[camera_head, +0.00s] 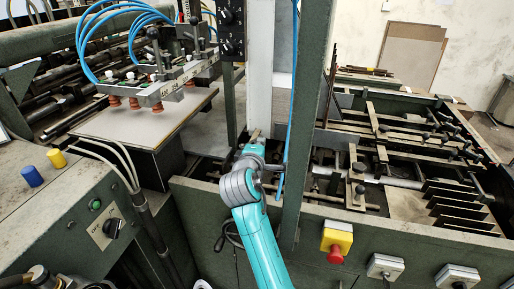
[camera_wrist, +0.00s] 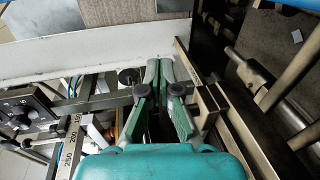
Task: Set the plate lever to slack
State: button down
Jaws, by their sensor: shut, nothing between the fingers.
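My gripper (camera_head: 256,135) is at the end of my teal arm, near the foot of the pale upright in the middle of the head view. In the wrist view its two grey-green fingers (camera_wrist: 159,66) are together at the tips and hold nothing. A dark round knob (camera_wrist: 128,76) shows just left of the fingertips; a gap between them cannot be judged. I cannot tell whether this knob belongs to the plate lever. No slack marking is readable, and the lever's setting cannot be told.
A green post (camera_head: 308,120) and a blue hose (camera_head: 288,110) stand close right of my arm. A red stop button (camera_head: 335,254) is on the front panel. Suction cups hang over a grey board (camera_head: 150,125) at left. A metal rail (camera_wrist: 235,125) runs right of my fingers.

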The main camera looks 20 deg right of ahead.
jog(key=shift+w+d, duration=0.3)
jog(key=shift+w, duration=0.4)
jog(key=shift+w+d, duration=0.3)
jog(key=shift+w, duration=0.6)
jog(key=v, duration=0.7)
jog(key=shift+s, duration=0.2)
jog(key=shift+a, duration=0.2)
